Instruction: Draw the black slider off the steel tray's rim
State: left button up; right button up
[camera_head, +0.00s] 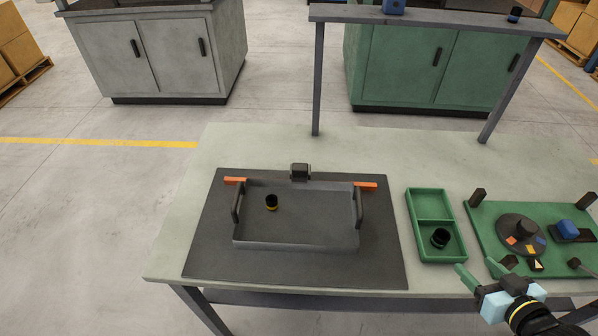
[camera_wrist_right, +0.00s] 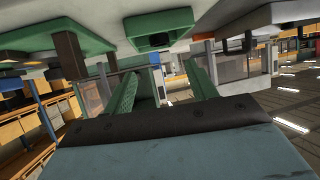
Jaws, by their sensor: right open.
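The grey steel tray (camera_head: 300,240) lies on a dark mat (camera_head: 385,262) on the table, with a dark handle at each end. The black slider (camera_head: 300,171) sits at the middle of the tray's far rim. A small black cylinder with a yellow band (camera_head: 271,203) stands inside the tray, left of its middle. My right gripper (camera_head: 477,270) is at the table's front right, beside the green bin and well away from the slider. Its green fingers are apart, with nothing between them; they also show in the right wrist view (camera_wrist_right: 160,80). My left gripper is out of view.
Orange pieces (camera_head: 235,181) lie by the tray's far corners. A green two-part bin (camera_head: 432,205) holds a black round part (camera_head: 440,237) in its near compartment. A green board (camera_head: 490,225) with a dark disc and posts stands at right.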

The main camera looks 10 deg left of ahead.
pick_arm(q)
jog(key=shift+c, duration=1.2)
pick_arm(e)
jog(key=shift+s+a, duration=0.1)
jog(key=shift+a, duration=0.05)
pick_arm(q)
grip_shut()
pick_arm(e)
jog(key=s+a+f+m+g+h, duration=0.1)
jog(key=s+a+f+g+h, duration=0.15)
jog(key=s+a+g, duration=0.35)
jog(key=s+a+f+g+h, duration=0.1)
jog(key=s+a+f+g, duration=0.1)
jog(key=s+a+f, duration=0.35)
jog(key=s+d+f+g, duration=0.1)
jog(key=s+f, duration=0.2)
jog(key=f, duration=0.6)
jog(key=s+f+g, duration=0.1)
jog(key=s+f, duration=0.3)
jog(key=f, duration=0.6)
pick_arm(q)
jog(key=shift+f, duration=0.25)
pick_arm(e)
jog(key=s+d+f+g, duration=0.1)
jog(key=s+d+f, duration=0.2)
jog(key=s+f, duration=1)
jog(key=shift+s, duration=1.15)
jog(key=shift+d+f, duration=0.1)
